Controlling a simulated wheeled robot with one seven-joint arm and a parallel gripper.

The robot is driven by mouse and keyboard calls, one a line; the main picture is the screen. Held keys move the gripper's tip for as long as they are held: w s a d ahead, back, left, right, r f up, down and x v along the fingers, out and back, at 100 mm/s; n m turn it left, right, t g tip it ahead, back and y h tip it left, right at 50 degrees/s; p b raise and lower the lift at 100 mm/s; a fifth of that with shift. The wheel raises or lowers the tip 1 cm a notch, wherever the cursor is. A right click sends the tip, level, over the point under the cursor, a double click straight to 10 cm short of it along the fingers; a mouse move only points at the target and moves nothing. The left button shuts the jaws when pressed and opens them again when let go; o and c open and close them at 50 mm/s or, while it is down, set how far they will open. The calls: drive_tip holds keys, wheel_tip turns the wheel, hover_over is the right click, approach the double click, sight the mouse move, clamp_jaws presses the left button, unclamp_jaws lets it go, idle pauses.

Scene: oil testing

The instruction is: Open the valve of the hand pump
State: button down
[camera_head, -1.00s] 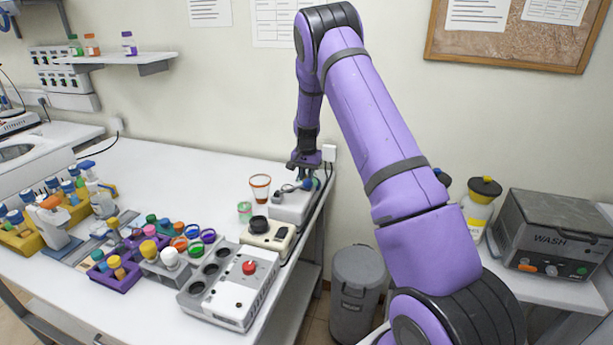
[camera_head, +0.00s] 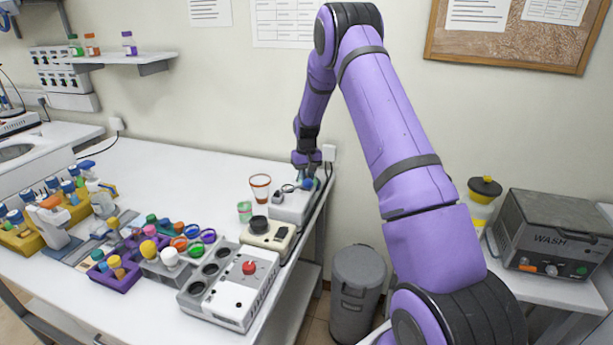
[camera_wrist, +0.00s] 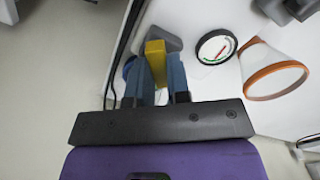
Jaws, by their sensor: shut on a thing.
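The hand pump (camera_head: 292,206) is a white box near the right edge of the white table. Its round gauge (camera_wrist: 215,47) faces up in the wrist view, with green and red marks. A yellow lever (camera_wrist: 156,62), seemingly the valve handle, stands on the pump beside the gauge. My gripper (camera_wrist: 154,75) is shut on this lever, with one blue-grey finger on each side. In the head view my gripper (camera_head: 306,172) is over the far right end of the pump. The lever's base is partly hidden.
An orange-rimmed cup (camera_head: 260,186) stands close left of the pump, and it shows right of the gauge in the wrist view (camera_wrist: 273,78). A cream device (camera_head: 268,235) and a grey box with a red knob (camera_head: 229,288) stand nearer.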

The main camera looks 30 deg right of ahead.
drive_tip(key=n, duration=0.5)
drive_tip(key=shift+n, duration=2.5)
drive_tip(key=c, duration=1.1)
unclamp_jaws()
drive_tip(key=shift+r, duration=0.1)
wheel_tip(320, 180, up, 11)
drive_tip(key=shift+f, duration=0.2)
